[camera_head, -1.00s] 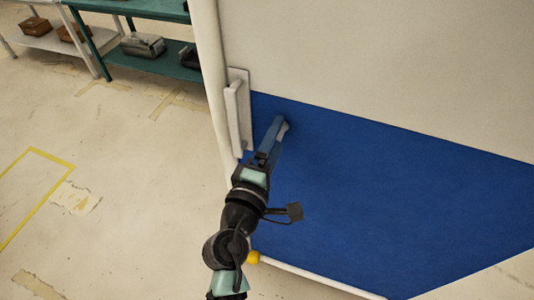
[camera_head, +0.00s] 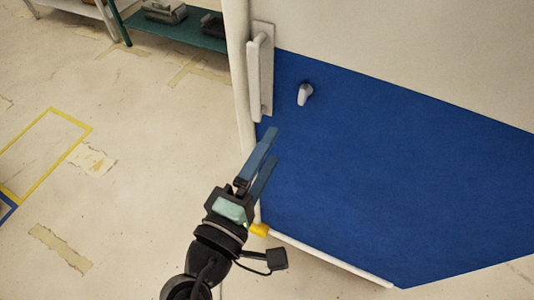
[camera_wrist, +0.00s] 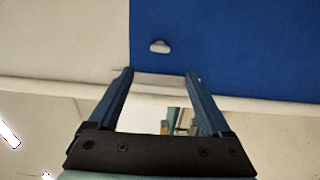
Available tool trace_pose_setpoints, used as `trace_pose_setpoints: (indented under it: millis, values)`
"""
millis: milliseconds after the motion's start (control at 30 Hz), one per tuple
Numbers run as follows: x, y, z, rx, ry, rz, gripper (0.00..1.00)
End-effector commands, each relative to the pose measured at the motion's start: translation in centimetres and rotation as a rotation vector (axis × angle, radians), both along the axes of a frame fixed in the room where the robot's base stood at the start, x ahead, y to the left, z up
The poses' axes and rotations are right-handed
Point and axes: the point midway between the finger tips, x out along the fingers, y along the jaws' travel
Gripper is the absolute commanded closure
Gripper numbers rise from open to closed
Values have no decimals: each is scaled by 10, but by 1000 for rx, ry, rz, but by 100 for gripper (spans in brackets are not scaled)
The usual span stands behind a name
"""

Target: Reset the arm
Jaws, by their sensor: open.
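My gripper (camera_head: 268,150) is open and empty in the head view, in front of the lower left part of a white and blue door (camera_head: 360,160). Its two blue fingers point up and to the right, toward the door's left edge. A small grey knob (camera_head: 305,94) sticks out of the blue panel, above and right of the fingertips and apart from them. In the wrist view, the open gripper (camera_wrist: 160,72) shows both fingers with nothing between them. The knob (camera_wrist: 159,46) shows beyond the fingertips on the blue panel.
A white upright handle (camera_head: 260,75) is fixed at the door's left edge. A teal shelf (camera_head: 180,28) with grey boxes stands at the upper left. A yellow piece (camera_head: 259,230) sits at the door's lower left corner. The floor at left is clear, with yellow tape (camera_head: 75,155).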

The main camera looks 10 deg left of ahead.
Motion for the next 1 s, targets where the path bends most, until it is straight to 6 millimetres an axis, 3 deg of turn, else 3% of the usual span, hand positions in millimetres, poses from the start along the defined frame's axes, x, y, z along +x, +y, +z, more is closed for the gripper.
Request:
trace_pose_setpoints:
  millis: [333, 467, 567, 700, 767, 900, 1000]
  values:
    - [1, 0, 0, 3, -1, 0, 18]
    - [12, -4, 18, 90, -47, 2, 18]
    - [33, -9, 56, 275, -144, 22, 18]
    - [61, -21, 147, 639, -359, 123, 18]
    - [65, -26, 191, 792, -457, 196, 18]
    - [52, -36, 295, 1089, -665, 419, 18]
    - [30, -40, 355, 1235, -771, 591, 18]
